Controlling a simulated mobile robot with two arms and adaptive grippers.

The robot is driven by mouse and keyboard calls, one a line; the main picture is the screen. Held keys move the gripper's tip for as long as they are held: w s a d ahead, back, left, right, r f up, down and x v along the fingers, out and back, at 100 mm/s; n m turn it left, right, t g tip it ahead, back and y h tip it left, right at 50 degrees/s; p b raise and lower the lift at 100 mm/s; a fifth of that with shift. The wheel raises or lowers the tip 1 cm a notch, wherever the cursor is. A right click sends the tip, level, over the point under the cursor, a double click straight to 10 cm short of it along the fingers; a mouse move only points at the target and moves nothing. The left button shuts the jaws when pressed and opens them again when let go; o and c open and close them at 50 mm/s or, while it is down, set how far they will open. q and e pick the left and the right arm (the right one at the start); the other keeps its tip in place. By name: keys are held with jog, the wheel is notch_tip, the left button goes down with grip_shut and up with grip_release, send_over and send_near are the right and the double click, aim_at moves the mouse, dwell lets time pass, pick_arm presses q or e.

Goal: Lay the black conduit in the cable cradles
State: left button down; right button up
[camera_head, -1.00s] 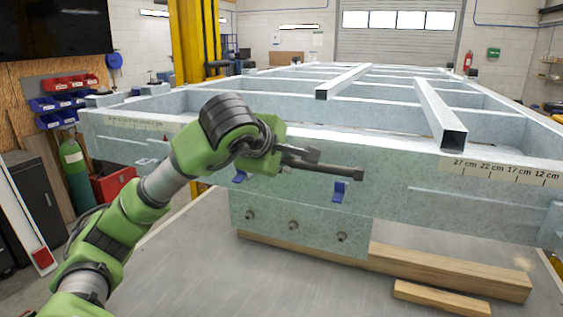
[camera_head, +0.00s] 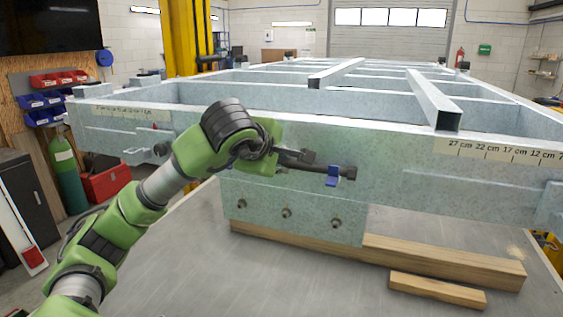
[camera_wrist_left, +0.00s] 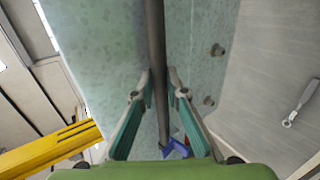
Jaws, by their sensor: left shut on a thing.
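The black conduit (camera_head: 308,166) lies along the outer face of the trailer frame's front beam (camera_head: 400,165). My left gripper (camera_head: 290,157) is shut on it. In the left wrist view the conduit (camera_wrist_left: 155,45) runs between the two fingers (camera_wrist_left: 161,90). The right blue cable cradle (camera_head: 333,176) is at the conduit's height, and its blue lip shows in front of the conduit near the right end. Whether the conduit bears on it, I cannot tell. The left blue cradle (camera_head: 231,164) is mostly hidden by my gripper. A blue cradle also shows in the left wrist view (camera_wrist_left: 176,149).
Below the cradles, a plate with several bolts (camera_head: 286,212) hangs from the beam. Wooden blocks (camera_head: 440,260) lie under it on the grey surface (camera_head: 200,265). Square tubes (camera_head: 432,98) lie across the frame's top.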

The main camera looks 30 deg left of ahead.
pick_arm(q)
jog(key=c, duration=1.9)
grip_release()
jog(key=shift+r, duration=0.1)
jog(key=v, duration=1.2)
pick_arm(e)
jog(key=shift+w, duration=0.2)
